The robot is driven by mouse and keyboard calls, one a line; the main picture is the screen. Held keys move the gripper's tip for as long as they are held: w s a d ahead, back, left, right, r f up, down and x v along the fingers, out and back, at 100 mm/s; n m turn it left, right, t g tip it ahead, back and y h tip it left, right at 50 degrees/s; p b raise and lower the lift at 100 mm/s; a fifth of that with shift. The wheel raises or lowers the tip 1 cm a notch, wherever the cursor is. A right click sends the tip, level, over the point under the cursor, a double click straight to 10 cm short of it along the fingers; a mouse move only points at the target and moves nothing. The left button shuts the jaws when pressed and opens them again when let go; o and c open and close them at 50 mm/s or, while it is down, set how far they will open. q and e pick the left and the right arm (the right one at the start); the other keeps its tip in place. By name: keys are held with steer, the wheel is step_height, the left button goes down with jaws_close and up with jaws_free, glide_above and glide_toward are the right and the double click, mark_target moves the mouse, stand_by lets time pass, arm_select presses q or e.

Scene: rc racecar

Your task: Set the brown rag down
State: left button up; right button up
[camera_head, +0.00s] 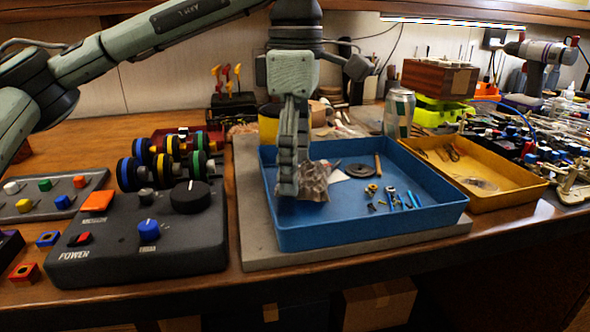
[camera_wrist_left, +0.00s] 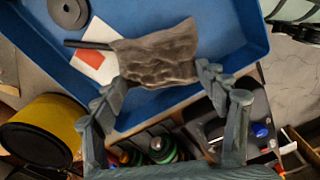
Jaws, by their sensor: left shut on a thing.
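The brown rag (camera_head: 315,181) is a crumpled grey-brown cloth at the left part of the blue tray (camera_head: 375,222) in the head view. My left gripper (camera_head: 288,186) reaches down into the tray and is shut on the rag. In the left wrist view the rag (camera_wrist_left: 158,58) spans between the two fingertips (camera_wrist_left: 162,82), with the blue tray floor (camera_wrist_left: 212,18) behind it. I cannot tell whether the rag touches the tray floor. My right gripper is not in view.
The tray also holds a dark disc (camera_head: 361,170), a card (camera_wrist_left: 95,52), and several small screws. A yellow tray (camera_head: 500,203) stands to the right, with a can (camera_head: 398,113) behind. A black control box (camera_head: 140,240) is at the left.

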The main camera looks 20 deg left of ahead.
arm_select(q)
steer(key=shift+f, duration=0.8)
steer(key=shift+f, duration=0.1)
steer(key=o, duration=0.9)
